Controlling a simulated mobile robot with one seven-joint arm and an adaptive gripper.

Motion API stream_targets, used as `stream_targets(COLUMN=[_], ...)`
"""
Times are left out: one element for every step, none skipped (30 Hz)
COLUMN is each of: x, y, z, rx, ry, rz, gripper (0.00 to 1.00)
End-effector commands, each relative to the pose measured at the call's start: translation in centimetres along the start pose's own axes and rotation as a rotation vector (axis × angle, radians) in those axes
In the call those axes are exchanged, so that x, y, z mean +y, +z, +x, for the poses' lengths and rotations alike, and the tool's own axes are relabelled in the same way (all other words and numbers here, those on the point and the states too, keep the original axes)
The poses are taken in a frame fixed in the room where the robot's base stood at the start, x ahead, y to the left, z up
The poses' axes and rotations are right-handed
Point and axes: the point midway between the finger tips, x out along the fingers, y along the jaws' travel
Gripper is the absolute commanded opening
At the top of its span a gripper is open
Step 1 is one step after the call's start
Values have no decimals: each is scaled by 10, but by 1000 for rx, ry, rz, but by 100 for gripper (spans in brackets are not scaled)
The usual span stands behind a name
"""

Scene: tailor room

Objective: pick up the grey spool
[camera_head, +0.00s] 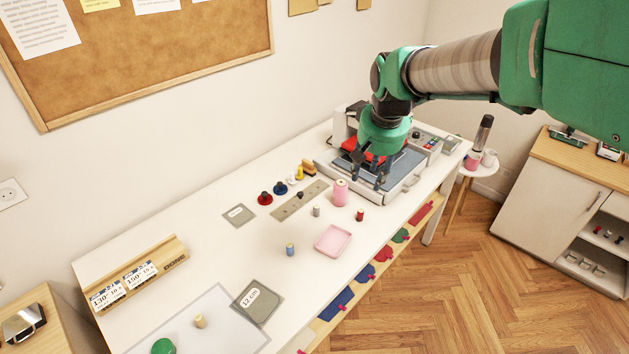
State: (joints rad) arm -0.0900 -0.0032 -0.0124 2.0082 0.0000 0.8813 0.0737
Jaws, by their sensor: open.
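A small grey spool (317,211) stands upright on the white table (215,258), left of the large pink spool (340,191) and close to a grey ruler-like strip. My gripper (369,174) is at the far part of the table, above the flat grey bed of a machine, to the right of and beyond the grey spool. Its dark fingers point down, open and apart from the grey spool. Something red shows just behind the fingers. Whether the fingertips touch the bed I cannot tell.
A small red spool (360,214), a blue spool (290,249) and a pink tray (333,240) are near the grey spool. The grey strip (299,200) lies behind it. The machine (404,181) stands at the far end. The table's left-middle is mostly clear.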

Motion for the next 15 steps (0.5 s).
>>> stream_targets(x=[-3,-5,-7,-9,-11,-13,-15,-17,-19,-21,-23,-25,-27,-29,-32], y=[-11,-18,-25,-31,-37,-44,-50,-55,-62,-68,-73,-80,-85,-89,-96], z=[3,6,10,14,16,21,25,29,34,38,42,48,52,57,62], rx=[-11,-16,-23,-28,-32,-39,-44,-49,-56,-60,-66,-72,-76,-82,-88], ry=[0,0,0,-1,-1,-1,-1,-1,-1,-1,-1,0,0,0,0], rz=[-2,-2,-3,-3,-4,-4,-5,-5,-5,-5,-5,-5,-5,-6,-6], gripper=[41,41,41,41,41,41,41,41,41,41,41,41,41,41,41])
